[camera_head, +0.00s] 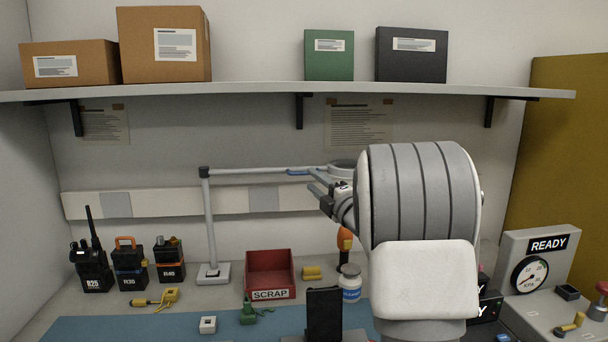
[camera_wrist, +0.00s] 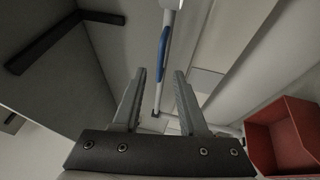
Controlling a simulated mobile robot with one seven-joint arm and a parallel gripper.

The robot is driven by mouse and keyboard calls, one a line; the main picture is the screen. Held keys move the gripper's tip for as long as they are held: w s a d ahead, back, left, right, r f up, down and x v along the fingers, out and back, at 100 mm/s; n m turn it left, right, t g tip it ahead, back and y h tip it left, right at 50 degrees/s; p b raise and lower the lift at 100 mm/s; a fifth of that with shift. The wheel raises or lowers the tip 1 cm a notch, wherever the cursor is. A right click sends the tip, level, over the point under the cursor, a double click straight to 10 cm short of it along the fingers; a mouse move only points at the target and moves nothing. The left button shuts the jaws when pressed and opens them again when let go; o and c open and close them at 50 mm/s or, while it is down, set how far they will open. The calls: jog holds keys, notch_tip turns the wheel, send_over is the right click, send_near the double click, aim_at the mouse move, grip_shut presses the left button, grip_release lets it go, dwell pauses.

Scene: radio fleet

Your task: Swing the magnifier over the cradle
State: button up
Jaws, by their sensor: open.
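The magnifier has an upright white post (camera_head: 210,232) on a base, a level white arm and a blue grip (camera_head: 300,171). Its round head (camera_head: 343,164) is partly hidden behind my arm. In the wrist view the blue grip (camera_wrist: 163,50) lies ahead of and between the fingertips, with no clear contact. My gripper (camera_head: 314,187) is open and empty, just below and right of the blue grip in the head view. A black upright holder (camera_head: 323,314) at the front of the bench may be the cradle; its lower part is cut off.
A red scrap bin (camera_head: 270,275) stands right of the post; it also shows in the wrist view (camera_wrist: 285,140). Radios (camera_head: 93,265) stand at the left. A white jar (camera_head: 350,284) stands behind the holder. A shelf (camera_head: 260,93) with boxes runs above.

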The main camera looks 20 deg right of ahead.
aim_at(305, 174)
jog(key=x, duration=0.5)
jog(key=shift+w, duration=0.35)
grip_shut()
jog(key=shift+r, duration=0.1)
dwell(1.1)
